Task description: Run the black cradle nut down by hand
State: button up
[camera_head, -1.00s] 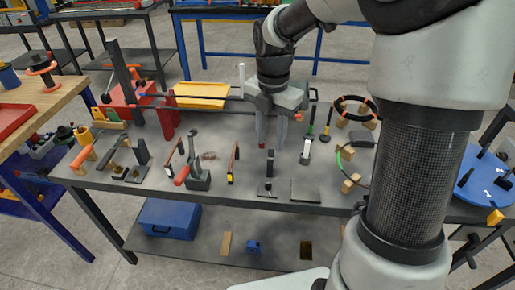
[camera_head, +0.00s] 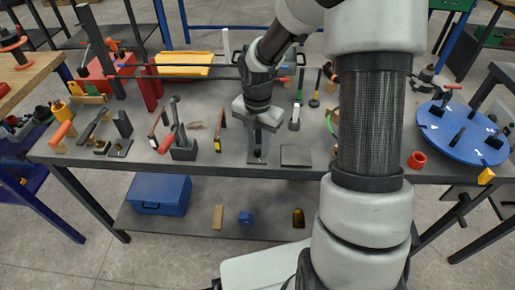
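My gripper (camera_head: 258,148) points down at the front middle of the grey table (camera_head: 340,160). Its fingers reach to a small black post on a plate (camera_head: 257,158) near the table's front edge. The fingers and wrist hide most of the post. I cannot make out a separate black nut on it, nor whether the fingers touch it or how far apart they are.
A flat grey plate (camera_head: 296,155) lies just right of my gripper. Upright hand tools (camera_head: 182,148) stand to the left. A blue turntable (camera_head: 462,133) with black posts is at the right. Red stands (camera_head: 150,88) carry long dark bars across the back.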

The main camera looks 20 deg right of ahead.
jog(key=shift+f, duration=0.3)
grip_shut()
